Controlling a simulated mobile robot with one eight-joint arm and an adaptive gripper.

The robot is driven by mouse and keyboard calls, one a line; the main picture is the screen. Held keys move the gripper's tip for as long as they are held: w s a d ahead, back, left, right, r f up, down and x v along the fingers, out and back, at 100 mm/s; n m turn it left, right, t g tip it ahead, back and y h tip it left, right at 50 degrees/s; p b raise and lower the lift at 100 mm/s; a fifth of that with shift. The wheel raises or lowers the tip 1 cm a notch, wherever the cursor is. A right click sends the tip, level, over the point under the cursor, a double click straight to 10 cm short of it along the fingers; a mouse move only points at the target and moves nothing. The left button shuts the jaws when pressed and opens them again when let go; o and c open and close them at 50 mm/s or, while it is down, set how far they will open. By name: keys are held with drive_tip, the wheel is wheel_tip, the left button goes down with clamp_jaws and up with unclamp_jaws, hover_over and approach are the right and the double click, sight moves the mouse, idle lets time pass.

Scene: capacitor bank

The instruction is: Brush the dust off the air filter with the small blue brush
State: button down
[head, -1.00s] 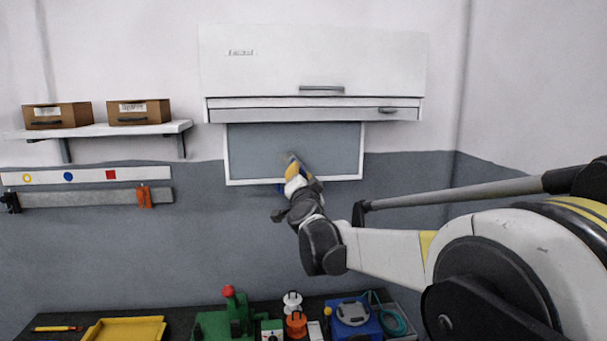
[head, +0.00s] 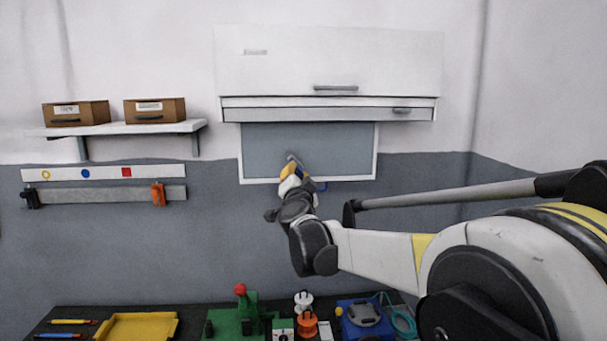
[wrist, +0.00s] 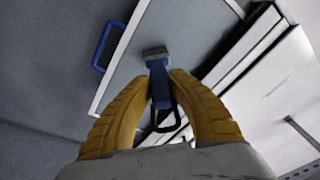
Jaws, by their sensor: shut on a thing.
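The air filter (head: 335,146) is a grey panel in a white frame, under the white wall cabinet. In the wrist view its grey face (wrist: 185,32) fills the upper middle. My gripper (head: 292,168) is in front of the filter's left half, near its lower edge. In the wrist view my gripper's yellow fingers (wrist: 163,92) are shut on the small blue brush (wrist: 158,75). The brush's grey head points at the filter face. I cannot tell whether the bristles touch it. A blue handle (wrist: 104,45) stands by the filter's frame in the wrist view.
The white cabinet (head: 330,62) hangs above the filter. A shelf (head: 120,129) with two brown boxes is at the left. Below, the bench holds a yellow tray (head: 138,326), a green device (head: 235,318) and a blue item (head: 360,322). The wall right of the filter is clear.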

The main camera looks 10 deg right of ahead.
drive_tip(key=shift+a, duration=0.3)
drive_tip(key=shift+s, duration=0.1)
drive_tip(key=shift+s+f, duration=0.15)
drive_tip(key=shift+s, duration=0.15)
drive_tip(key=s, duration=0.8)
wheel_tip(320, 180, down, 24)
drive_tip(key=b, duration=2.4)
drive_tip(key=shift+r, duration=0.2)
